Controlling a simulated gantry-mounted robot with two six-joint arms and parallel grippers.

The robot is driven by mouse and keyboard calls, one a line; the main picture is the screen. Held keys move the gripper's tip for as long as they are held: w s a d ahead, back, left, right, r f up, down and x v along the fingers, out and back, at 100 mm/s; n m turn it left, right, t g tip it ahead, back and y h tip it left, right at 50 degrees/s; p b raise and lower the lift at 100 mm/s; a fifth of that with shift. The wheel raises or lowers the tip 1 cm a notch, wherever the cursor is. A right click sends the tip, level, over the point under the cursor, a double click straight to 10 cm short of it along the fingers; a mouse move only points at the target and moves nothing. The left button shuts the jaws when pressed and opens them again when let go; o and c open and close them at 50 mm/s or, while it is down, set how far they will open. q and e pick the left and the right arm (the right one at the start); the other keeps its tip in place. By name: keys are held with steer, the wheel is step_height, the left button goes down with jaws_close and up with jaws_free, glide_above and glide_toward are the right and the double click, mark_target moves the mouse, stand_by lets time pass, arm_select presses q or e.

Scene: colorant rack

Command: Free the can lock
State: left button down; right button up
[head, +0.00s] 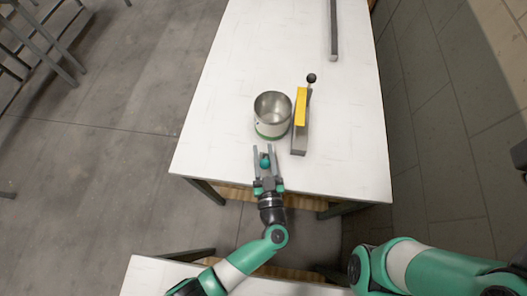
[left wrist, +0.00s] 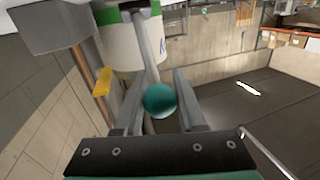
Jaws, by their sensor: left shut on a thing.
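An open metal can (head: 272,108) with a green band near its base stands on the white table, and its white and green side shows in the left wrist view (left wrist: 135,45). Beside it on the right is a grey block (head: 299,143) with a yellow bar (head: 301,105) and a black ball knob (head: 311,78). My left gripper (head: 263,150) is in front of the can, shut on a teal ball knob (head: 265,162). In the left wrist view the teal knob (left wrist: 160,100) sits between the fingers. What the knob joins to is partly hidden. My right gripper is not in view.
The white table (head: 225,75) is mostly clear to the left of and behind the can. A long grey bar (head: 334,30) lies at its far right. A second white surface (head: 145,280) is at the near edge, across a gap.

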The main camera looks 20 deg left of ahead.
arm_select(q)
steer(key=shift+w+a+m+g+h+p, duration=0.1)
steer(key=shift+w+m+g+h+p, duration=0.2)
steer(key=shift+w+g+p, duration=1.35)
steer(key=shift+s+a+m+g+h+p, duration=0.15)
steer(key=shift+g+h+p, duration=0.3)
steer(key=shift+p, duration=2.6)
steer(key=shift+w+m+g+h+p, duration=0.25)
steer(key=shift+w+g+p, duration=0.65)
steer(key=shift+p, duration=1.45)
steer(key=shift+s+f+g, duration=0.1)
steer(key=shift+s+g, duration=0.05)
steer(key=shift+g, duration=0.15)
steer(key=c, duration=0.5)
jaws_free()
